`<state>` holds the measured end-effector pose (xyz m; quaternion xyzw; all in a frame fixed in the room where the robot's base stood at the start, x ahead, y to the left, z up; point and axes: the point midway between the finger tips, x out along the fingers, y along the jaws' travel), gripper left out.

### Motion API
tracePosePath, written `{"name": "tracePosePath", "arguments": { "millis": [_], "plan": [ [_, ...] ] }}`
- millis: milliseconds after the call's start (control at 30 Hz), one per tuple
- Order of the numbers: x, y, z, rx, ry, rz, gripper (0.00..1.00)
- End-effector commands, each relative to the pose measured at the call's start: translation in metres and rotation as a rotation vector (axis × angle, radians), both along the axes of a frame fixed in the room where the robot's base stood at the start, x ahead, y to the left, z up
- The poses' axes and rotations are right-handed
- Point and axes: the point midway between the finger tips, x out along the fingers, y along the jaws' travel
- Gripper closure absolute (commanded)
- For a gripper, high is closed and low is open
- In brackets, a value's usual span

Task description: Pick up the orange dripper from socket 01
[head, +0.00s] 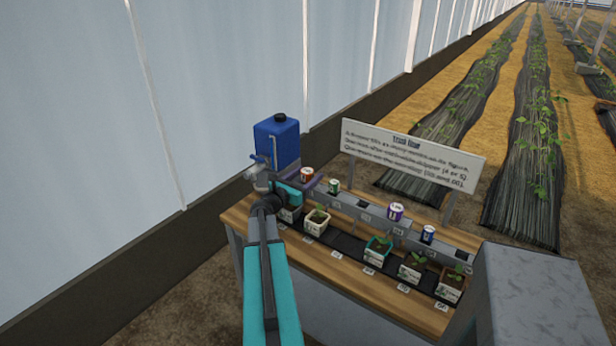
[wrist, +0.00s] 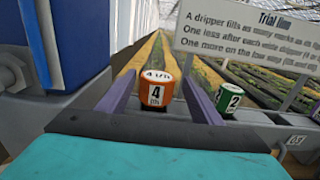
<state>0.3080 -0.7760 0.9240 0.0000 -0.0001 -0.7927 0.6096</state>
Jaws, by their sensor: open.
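The orange dripper (head: 306,174) is a small upright cylinder with a white band, at the far left end of the grey rail. In the wrist view the orange dripper (wrist: 156,91) shows a large "4" and stands between the two purple fingers. My gripper (wrist: 160,80) is open, with a finger on each side of it and no clear contact. In the head view my gripper (head: 312,184) is at the rail's left end, partly covered by my arm.
A green dripper (wrist: 229,100) stands just right of my right finger. Purple (head: 396,211) and blue (head: 428,233) drippers stand farther along the rail. A blue tank (head: 277,143) is close on the left. A sign (head: 412,155) stands behind; potted seedlings line the front.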

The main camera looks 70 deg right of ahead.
Motion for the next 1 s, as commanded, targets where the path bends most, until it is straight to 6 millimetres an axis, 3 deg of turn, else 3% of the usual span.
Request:
{"name": "tracePosePath", "arguments": {
  "millis": [500, 1000],
  "plan": [
    [-0.008, -0.043, -0.002, 0.0, 0.0, 0.0, 0.41],
    [-0.008, -0.045, -0.003, 0.0, 0.0, 0.002, 0.41]
  ]
}}
